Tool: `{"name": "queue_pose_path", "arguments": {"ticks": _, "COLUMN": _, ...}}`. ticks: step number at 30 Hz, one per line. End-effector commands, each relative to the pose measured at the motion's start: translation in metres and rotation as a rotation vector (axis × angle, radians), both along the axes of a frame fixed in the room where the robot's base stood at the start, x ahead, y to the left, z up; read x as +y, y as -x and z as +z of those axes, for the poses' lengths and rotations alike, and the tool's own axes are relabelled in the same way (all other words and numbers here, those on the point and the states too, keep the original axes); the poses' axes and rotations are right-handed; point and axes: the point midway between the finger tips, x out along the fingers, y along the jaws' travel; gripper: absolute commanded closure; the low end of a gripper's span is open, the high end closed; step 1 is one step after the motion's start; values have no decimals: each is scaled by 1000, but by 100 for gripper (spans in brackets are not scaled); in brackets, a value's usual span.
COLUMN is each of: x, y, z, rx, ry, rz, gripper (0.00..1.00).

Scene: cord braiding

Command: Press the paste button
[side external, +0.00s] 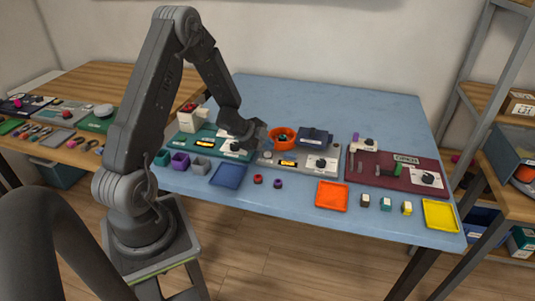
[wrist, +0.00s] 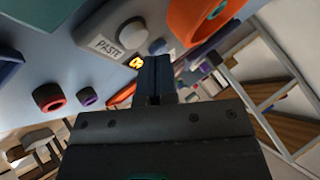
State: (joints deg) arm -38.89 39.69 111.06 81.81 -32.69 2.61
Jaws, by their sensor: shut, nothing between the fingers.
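The grey paste panel (side external: 300,168) lies in the middle of the blue table. In the wrist view its white plate reads "PASTE" (wrist: 107,46) beside a dark dial (wrist: 133,34). A round grey button (wrist: 158,46) sits on the panel between the dial and my gripper's tips, near a lit display (wrist: 137,62). The dial (side external: 321,163) and display (side external: 288,163) also show in the side view. My gripper (wrist: 154,72) is shut and empty, its tips pointing at the panel near the button. In the side view my gripper (side external: 257,142) is over the panel's left end; contact cannot be told.
An orange ring-shaped holder (side external: 282,137) and a dark blue box (side external: 314,137) stand just behind the panel. A green panel (side external: 215,145) is at left, a maroon panel (side external: 398,172) at right. Red (side external: 257,179) and purple (side external: 277,184) rings lie in front.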

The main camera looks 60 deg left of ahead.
Motion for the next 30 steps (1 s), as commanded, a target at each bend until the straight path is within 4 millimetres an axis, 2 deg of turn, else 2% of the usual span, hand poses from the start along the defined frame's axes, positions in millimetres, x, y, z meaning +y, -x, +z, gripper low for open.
{"name": "queue_pose_path", "arguments": {"ticks": 10, "x": 0, "y": 0, "z": -9, "rx": 1, "ry": 1, "rz": 0, "gripper": 100}}
{"name": "queue_pose_path", "arguments": {"ticks": 30, "x": 0, "y": 0, "z": -12, "rx": 0, "ry": 0, "rz": 0, "gripper": 100}}
